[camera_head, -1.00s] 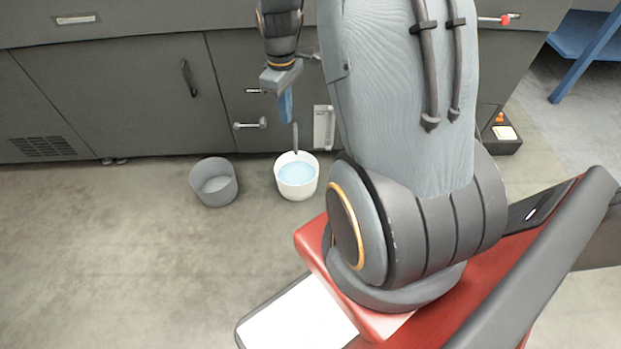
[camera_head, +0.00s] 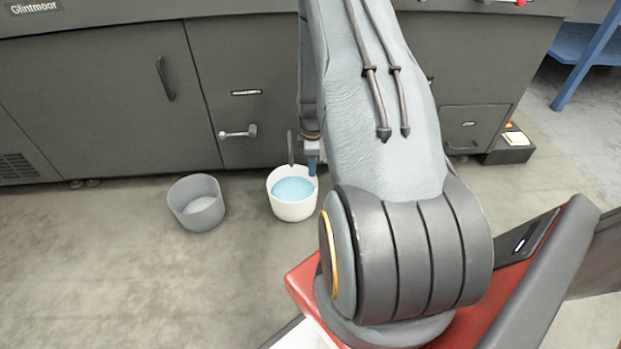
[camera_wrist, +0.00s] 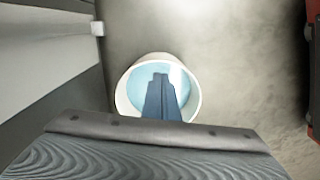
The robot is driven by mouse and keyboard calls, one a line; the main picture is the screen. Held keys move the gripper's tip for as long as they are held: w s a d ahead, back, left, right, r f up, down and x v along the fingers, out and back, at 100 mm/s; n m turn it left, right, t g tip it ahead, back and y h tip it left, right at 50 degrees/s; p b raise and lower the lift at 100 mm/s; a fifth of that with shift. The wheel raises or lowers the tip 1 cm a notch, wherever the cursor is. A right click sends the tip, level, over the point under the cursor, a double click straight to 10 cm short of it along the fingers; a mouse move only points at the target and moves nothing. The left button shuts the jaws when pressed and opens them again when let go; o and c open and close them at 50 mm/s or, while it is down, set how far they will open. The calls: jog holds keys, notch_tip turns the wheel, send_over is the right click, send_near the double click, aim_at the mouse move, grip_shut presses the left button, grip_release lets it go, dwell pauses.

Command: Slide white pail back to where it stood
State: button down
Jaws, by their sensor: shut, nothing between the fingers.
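The white pail (camera_head: 292,210) stands upright on the floor close to the dark cabinet front, with light blue liquid or lining inside. It also shows in the wrist view (camera_wrist: 194,101), behind my fingers. My gripper (camera_head: 312,169) is at the pail's right rear rim in the head view. Its blue fingers (camera_wrist: 161,92) are closed together and hold nothing. In the wrist view they overlap the pail's opening; I cannot tell whether they touch it.
A grey pail (camera_head: 197,205) stands left of the white pail, with a gap between. The cabinet (camera_head: 110,110) with handles runs behind them. A thin dark spout or lever (camera_head: 290,147) hangs behind the white pail. Floor in front is clear.

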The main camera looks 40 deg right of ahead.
aim_at(312, 185)
notch_tip(312, 185, down, 9)
jog(key=b, duration=0.4)
jog(key=shift+r, duration=0.1)
jog(key=shift+s+r, duration=0.1)
